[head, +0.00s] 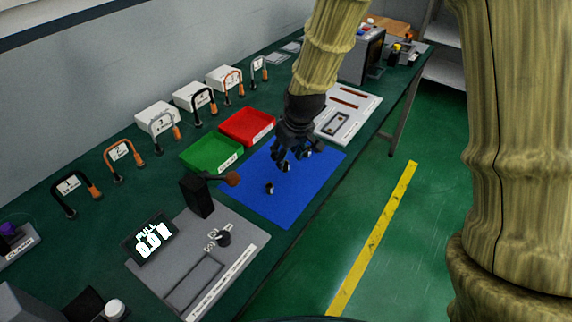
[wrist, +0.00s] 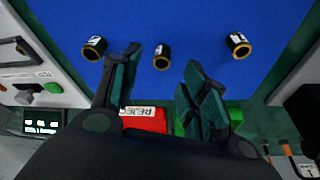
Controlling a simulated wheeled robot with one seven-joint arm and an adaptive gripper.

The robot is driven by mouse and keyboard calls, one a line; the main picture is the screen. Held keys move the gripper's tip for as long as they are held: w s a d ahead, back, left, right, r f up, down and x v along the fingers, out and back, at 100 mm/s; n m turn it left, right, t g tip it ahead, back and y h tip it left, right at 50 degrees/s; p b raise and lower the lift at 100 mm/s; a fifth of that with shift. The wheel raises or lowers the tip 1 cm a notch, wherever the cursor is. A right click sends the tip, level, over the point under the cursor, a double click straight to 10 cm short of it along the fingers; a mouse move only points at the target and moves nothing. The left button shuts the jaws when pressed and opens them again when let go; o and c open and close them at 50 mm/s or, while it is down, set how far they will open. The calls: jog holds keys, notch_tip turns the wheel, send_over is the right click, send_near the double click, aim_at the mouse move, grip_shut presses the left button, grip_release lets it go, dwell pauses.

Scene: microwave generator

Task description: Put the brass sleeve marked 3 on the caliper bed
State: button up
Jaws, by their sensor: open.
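Three small dark sleeves with brass rims and white number labels lie on the blue mat. In the wrist view they are the left sleeve (wrist: 95,48), the middle sleeve (wrist: 162,57) and the right sleeve (wrist: 239,46). The labels are too small to read surely, so I cannot tell which is marked 3. My gripper (wrist: 163,60) is open over the mat, and the middle sleeve shows between its fingertips. I cannot tell the height gap. In the head view my gripper (head: 290,153) partly hides the sleeves; the nearest sleeve (head: 269,188) is clear. I cannot identify the caliper bed surely.
A green tray (head: 190,159) and a red tray (head: 268,124) stand left of the blue mat (head: 262,207). A white slotted board (head: 370,100) lies beyond it. A grey pull-test panel (head: 245,236) with a black post (head: 197,197) is nearer. Numbered handles line the wall side.

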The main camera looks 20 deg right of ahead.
aim_at(286, 163)
jog(key=shift+p+x, duration=0.3)
jog(key=shift+x, duration=1.55)
jog(key=shift+s, duration=0.15)
grip_shut()
